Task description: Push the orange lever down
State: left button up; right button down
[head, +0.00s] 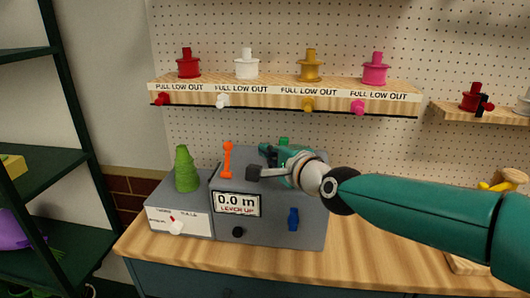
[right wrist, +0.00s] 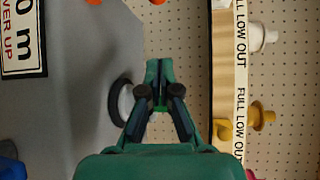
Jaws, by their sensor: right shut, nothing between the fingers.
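The orange lever (head: 227,160) stands upright on top of the grey machine (head: 270,232). The machine's display (head: 236,204) reads "0.0 m" and "LEVER UP". My right gripper (head: 259,162) is to the right of the lever, over the machine's top, apart from the lever. In the right wrist view the right gripper (right wrist: 158,98) is shut and empty. Orange bits (right wrist: 97,2) show at that view's top edge, mostly cut off. My left gripper is in neither view.
A green cone-shaped spool (head: 186,170) stands left of the lever. A blue knob (head: 293,218) and a black knob (head: 238,232) are on the machine's front. A wooden shelf (head: 285,98) with several coloured spools hangs behind. A dark green rack (head: 72,125) stands at the left.

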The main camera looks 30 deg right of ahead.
aim_at(228, 156)
jog(key=w, duration=0.2)
jog(key=w+p, duration=0.1)
jog(key=w, duration=0.2)
jog(key=w+f, duration=0.1)
jog(key=w, duration=0.1)
jog(key=shift+w+a, duration=0.15)
jog(key=shift+a, duration=0.1)
jog(key=a+p, duration=0.2)
jog(key=s+a+p, duration=0.1)
jog(key=shift+r, duration=0.35)
jog(key=shift+s+a, duration=0.2)
jog(key=shift+a+f, duration=0.15)
jog(key=shift+a, duration=0.1)
